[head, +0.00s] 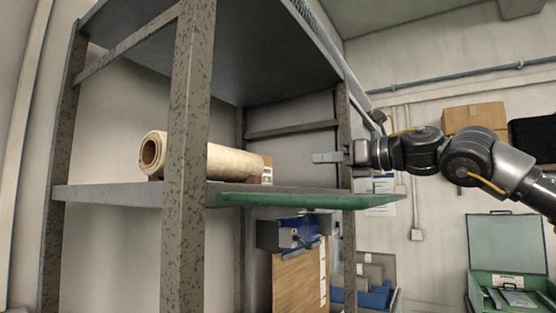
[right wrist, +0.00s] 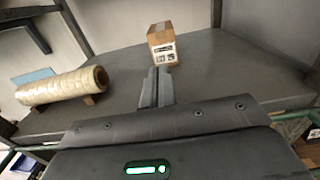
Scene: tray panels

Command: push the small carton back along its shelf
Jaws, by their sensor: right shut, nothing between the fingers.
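The small carton (right wrist: 162,45) is a brown box with a white printed label. In the right wrist view it stands upright on the grey shelf (right wrist: 215,65), just beyond my fingertips. In the head view the carton (head: 267,175) shows small beside the right end of the roll, which may hide part of it. My right gripper (head: 316,157) is shut and empty, reaching in from the right above the shelf (head: 120,194). A gap shows between its tips and the carton. The closed fingers (right wrist: 157,78) point toward the labelled face. My left gripper is not in view.
A pale wrapped roll (head: 190,157) lies on the shelf left of the carton; it also shows in the right wrist view (right wrist: 64,86). A speckled post (head: 188,150) stands in front of it. The shelf has a green front edge (head: 300,200), and another shelf hangs above.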

